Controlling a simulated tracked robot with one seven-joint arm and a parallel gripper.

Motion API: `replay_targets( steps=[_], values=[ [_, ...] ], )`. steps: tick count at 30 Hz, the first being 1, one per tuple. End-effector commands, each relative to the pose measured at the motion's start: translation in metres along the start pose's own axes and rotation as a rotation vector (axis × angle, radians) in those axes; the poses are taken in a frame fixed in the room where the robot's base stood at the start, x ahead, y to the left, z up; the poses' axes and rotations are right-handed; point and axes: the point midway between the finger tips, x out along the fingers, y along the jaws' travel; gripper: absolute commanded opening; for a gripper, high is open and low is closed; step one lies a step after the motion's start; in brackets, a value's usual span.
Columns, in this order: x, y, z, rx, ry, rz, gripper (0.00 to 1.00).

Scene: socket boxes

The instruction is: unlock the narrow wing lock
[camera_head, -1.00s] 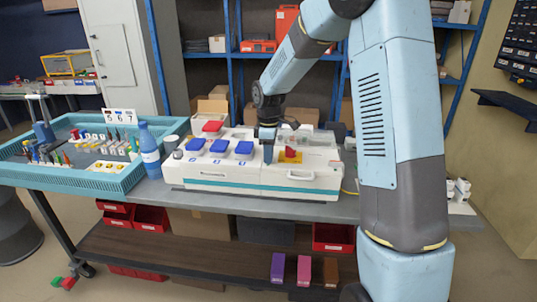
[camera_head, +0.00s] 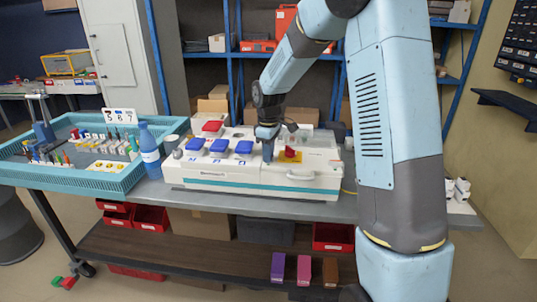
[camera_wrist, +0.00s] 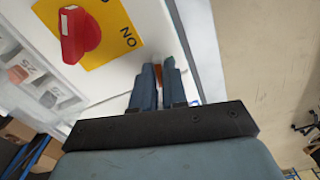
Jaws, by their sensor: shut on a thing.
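The white socket box (camera_head: 225,180) stands on the grey workbench, with blue covers on its left part. My gripper (camera_head: 267,155) points down over its top, just left of the red switch knob (camera_head: 290,152) on a yellow plate. In the wrist view my gripper (camera_wrist: 160,75) has its fingers close together around a small orange-red piece (camera_wrist: 160,83). This seems to be the narrow wing lock; the fingers hide most of it, so its angle cannot be told. The red knob also shows in the wrist view (camera_wrist: 79,34), apart from the fingers.
Blue covers (camera_head: 219,146) and a red cover (camera_head: 212,127) rise from the box left of my gripper. A blue bottle (camera_head: 149,150) and a teal tray (camera_head: 100,182) with small tools stand further left. A handle (camera_head: 300,175) is on the box's front.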

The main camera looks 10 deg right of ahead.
Motion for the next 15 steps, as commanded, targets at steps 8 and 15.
replay_targets(
  steps=[8,15],
  values=[
    [-0.0013,0.0011,-0.0012,0.258,0.004,0.004,0.00],
    [-0.0015,0.0013,-0.0012,0.486,0.004,0.005,0.00]
  ],
)
